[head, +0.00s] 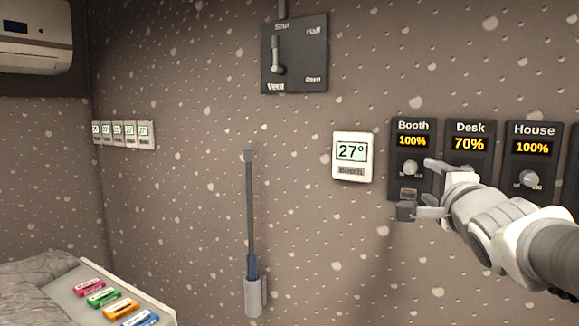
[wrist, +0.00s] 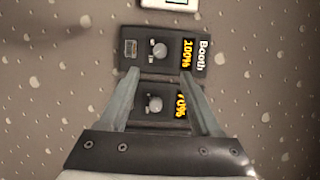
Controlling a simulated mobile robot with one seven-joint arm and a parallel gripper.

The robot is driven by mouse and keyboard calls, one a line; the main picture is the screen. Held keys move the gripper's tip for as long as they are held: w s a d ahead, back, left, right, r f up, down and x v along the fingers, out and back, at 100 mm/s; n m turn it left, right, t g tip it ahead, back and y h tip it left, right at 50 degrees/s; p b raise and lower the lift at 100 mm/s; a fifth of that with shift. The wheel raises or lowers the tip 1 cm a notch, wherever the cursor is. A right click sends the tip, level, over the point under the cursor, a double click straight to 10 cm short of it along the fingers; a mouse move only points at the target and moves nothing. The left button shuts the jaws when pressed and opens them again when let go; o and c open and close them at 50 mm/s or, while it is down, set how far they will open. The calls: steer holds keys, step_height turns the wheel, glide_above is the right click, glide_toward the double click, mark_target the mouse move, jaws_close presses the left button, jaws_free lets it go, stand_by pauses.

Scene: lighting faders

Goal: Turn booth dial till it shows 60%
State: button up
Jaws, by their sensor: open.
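The Booth panel (head: 398,185) is a black wall unit whose display reads 100%. Its round grey dial (head: 411,168) sits below the display. In the wrist view the Booth panel lies sideways, with its dial (wrist: 159,51) ahead of the fingers and its display (wrist: 188,53) to the right. My gripper (head: 418,187) is open and empty, in front of the lower part of the Booth panel in the head view. In the wrist view my gripper (wrist: 157,73) has its fingertips spread to either side of the dial's line. I cannot tell whether either finger touches the panel.
The Desk panel (head: 469,143) reads 70% and the House panel (head: 533,147) reads 100%, both close on the right. A 27° thermostat (head: 351,157) hangs left of Booth. A vent lever plate (head: 295,53) is above left. A tray of coloured tags (head: 110,287) stands lower left.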

mark_target(411, 169)
steer(key=x, duration=1.1)
steer(key=shift+w, duration=0.15)
steer(key=shift+c, duration=0.2)
jaws_close()
